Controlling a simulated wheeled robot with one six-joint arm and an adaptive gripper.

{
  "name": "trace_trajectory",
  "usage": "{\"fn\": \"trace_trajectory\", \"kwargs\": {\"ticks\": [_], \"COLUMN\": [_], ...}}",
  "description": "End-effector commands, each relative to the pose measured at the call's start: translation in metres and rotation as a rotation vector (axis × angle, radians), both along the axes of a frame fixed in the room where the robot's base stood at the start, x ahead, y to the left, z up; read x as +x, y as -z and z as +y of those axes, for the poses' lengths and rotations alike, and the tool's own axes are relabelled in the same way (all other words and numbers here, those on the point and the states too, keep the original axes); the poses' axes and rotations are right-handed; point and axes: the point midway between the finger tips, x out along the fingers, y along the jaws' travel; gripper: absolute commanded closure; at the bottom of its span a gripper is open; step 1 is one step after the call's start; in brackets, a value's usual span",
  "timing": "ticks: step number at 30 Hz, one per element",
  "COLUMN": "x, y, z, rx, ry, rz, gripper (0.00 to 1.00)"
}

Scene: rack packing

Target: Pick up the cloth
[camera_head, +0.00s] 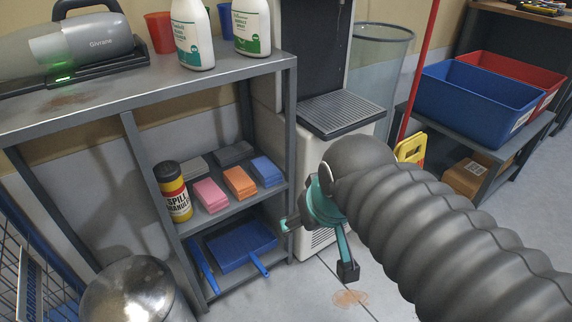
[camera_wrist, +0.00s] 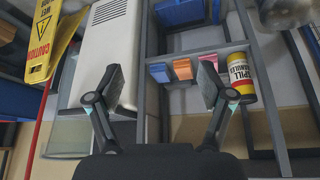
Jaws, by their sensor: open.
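Folded cloth-like stacks sit on the middle shelf of the grey rack: a pink one (camera_head: 210,195), an orange one (camera_head: 239,182) and a blue one (camera_head: 267,171), with two grey ones behind. In the wrist view the blue stack (camera_wrist: 159,73), the orange stack (camera_wrist: 182,69) and part of the pink one show beyond my fingers. My gripper (camera_head: 318,248) is open and empty. It is in front of and to the right of the rack, apart from the stacks. In the wrist view its fingers (camera_wrist: 160,85) are spread wide.
A yellow spill granules can (camera_head: 172,191) stands left of the stacks. A blue dustpan (camera_head: 240,246) lies on the shelf below. The rack's right post (camera_head: 290,150) stands near my gripper. A white machine (camera_head: 337,142), a yellow caution sign (camera_head: 411,148) and a blue bin (camera_head: 475,98) are to the right.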

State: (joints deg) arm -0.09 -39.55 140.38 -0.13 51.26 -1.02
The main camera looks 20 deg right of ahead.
Motion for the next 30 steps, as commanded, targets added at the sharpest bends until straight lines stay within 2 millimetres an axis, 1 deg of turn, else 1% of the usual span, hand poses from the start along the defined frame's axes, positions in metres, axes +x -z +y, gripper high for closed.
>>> {"fn": "trace_trajectory", "kwargs": {"ticks": [1, 2, 5, 6, 11, 12, 16, 18, 21, 24, 25, 27, 30], "x": [0.014, 0.022, 0.057, 0.072, 0.133, 0.149, 0.200, 0.228, 0.264, 0.292, 0.299, 0.311, 0.321], "y": [-0.001, -0.003, -0.009, -0.010, -0.010, -0.008, 0.002, 0.010, 0.024, 0.036, 0.040, 0.046, 0.051], "z": [0.001, 0.001, 0.000, 0.000, -0.001, -0.001, -0.001, 0.000, 0.001, 0.002, 0.002, 0.003, 0.003], "rx": [-0.005, -0.010, -0.025, -0.032, -0.060, -0.067, -0.088, -0.099, -0.113, -0.125, -0.129, -0.134, -0.139], "ry": [-0.012, -0.018, -0.040, -0.049, -0.087, -0.097, -0.131, -0.148, -0.173, -0.193, -0.198, -0.206, -0.214], "rz": [0.007, 0.009, 0.018, 0.021, 0.036, 0.039, 0.049, 0.055, 0.063, 0.067, 0.068, 0.070, 0.071], "gripper": [0.20, 0.20, 0.20, 0.20, 0.20, 0.20, 0.20, 0.20, 0.20, 0.20, 0.20, 0.20, 0.20]}}
